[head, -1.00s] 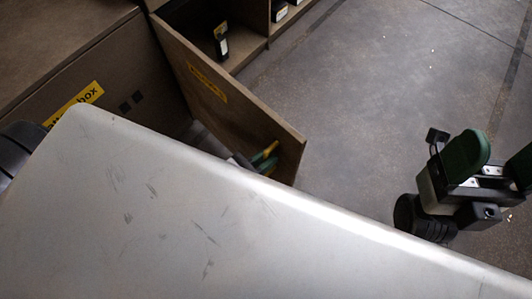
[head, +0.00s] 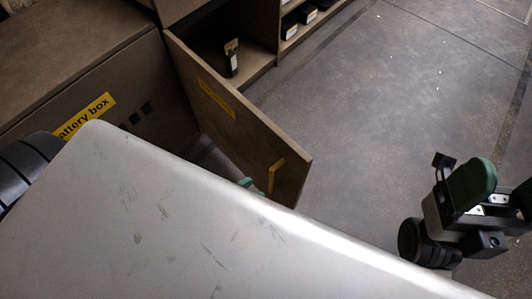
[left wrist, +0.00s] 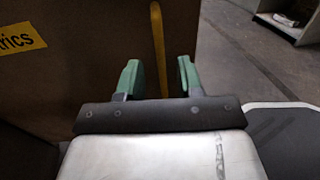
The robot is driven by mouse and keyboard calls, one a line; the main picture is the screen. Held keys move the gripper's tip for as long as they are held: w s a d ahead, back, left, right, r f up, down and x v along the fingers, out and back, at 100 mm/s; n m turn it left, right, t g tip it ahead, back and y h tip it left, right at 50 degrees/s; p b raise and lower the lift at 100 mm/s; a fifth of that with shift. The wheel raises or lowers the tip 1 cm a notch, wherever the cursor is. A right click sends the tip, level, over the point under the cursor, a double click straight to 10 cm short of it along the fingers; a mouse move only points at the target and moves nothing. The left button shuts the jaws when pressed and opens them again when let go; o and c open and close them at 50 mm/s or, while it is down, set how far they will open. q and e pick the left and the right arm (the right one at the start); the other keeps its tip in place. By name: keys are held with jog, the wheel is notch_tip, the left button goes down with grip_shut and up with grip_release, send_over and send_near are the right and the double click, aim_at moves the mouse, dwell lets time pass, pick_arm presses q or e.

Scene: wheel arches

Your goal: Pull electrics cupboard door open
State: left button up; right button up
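The electrics cupboard door (head: 235,125) stands swung out from the cupboard front, with a yellow label and a yellow bar handle (head: 274,177) near its free edge. In the left wrist view the door (left wrist: 80,70) fills the upper left, with a label ending in "rics". The handle (left wrist: 158,45) appears between my left gripper's spread green fingers (left wrist: 158,80), beyond their tips. In the head view only a green bit of the left gripper (head: 246,183) shows, left of the handle; my pale arm link hides the rest. My right gripper (head: 498,192) is open and empty over the floor.
A battery box (head: 90,115) with a yellow label stands left of the door. Behind the door is an open compartment holding a small dark item (head: 231,58). Shelves with dark items (head: 307,14) stand further back. The floor (head: 390,100) right of the door is clear.

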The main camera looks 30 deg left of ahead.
pick_arm(q)
jog(key=v, duration=0.4)
jog(key=shift+s+a, duration=0.15)
jog(key=shift+s, duration=0.15)
